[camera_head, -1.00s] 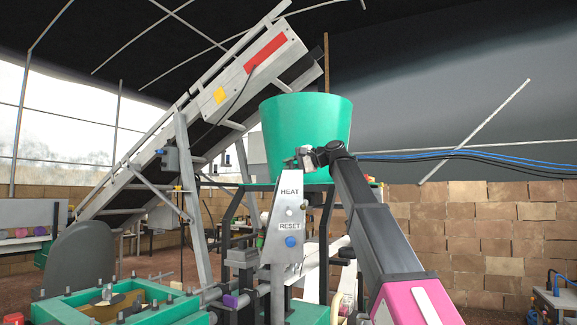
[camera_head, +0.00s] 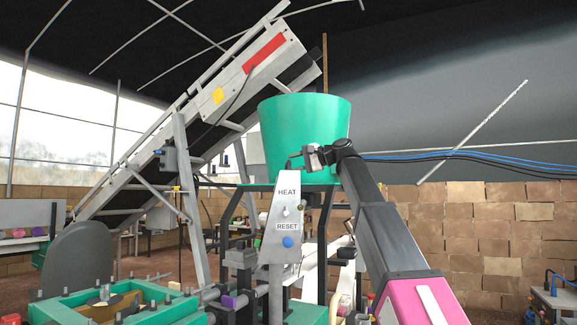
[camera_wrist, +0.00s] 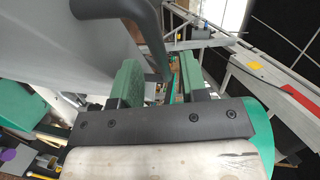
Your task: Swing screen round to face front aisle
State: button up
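No display face shows in either view, so I cannot tell for sure which part is the screen. My gripper (camera_head: 294,163) is just above the panel's top, in front of the green tub. In the wrist view my gripper (camera_wrist: 158,82) is open, its two green fingers apart. A dark bent bar (camera_wrist: 150,38) beside a broad grey surface (camera_wrist: 70,50) runs down towards the gap between the fingers. I cannot tell whether they touch it.
The green tub (camera_head: 305,125) stands close behind my gripper and also shows in the wrist view (camera_wrist: 262,130). A sloping conveyor (camera_head: 215,105) rises at the left. A green frame with bolts (camera_head: 70,312) is at lower left. A block wall (camera_head: 490,235) closes the right.

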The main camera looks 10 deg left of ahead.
jog(key=v, duration=0.7)
jog(key=shift+d, duration=0.4)
jog(key=w+d+f+m+h, duration=0.1)
jog(key=w+d+f+h, duration=0.1)
jog(key=f, duration=1.1)
jog(key=w+d+f+t+h, duration=0.1)
jog(key=w+d+f+h, duration=0.1)
jog(key=f, duration=1.1)
jog(key=w+d+f+m+h, duration=0.1)
jog(key=w+d+f+h, duration=0.1)
jog(key=f, duration=1.1)
jog(key=s+d+f+g+h, duration=0.1)
jog(key=s+d+f+h, duration=0.15)
jog(key=f, duration=0.95)
jog(key=s+d+f+h, duration=0.2)
jog(key=s+d+f, duration=0.15)
jog(key=f, duration=0.85)
jog(key=s+d+f+n+g+h, duration=0.1)
jog(key=s+d+f+h, duration=0.1)
jog(key=s+d+f, duration=0.3)
jog(key=s+d+f+n+g+h, duration=0.2)
jog(key=s+d+f, duration=0.4)
jog(key=s+f, duration=0.8)
notch_tip(320, 180, down, 6)
jog(key=shift+n+h, duration=0.3)
jog(key=shift+h, duration=0.25)
jog(key=shift+w, duration=0.1)
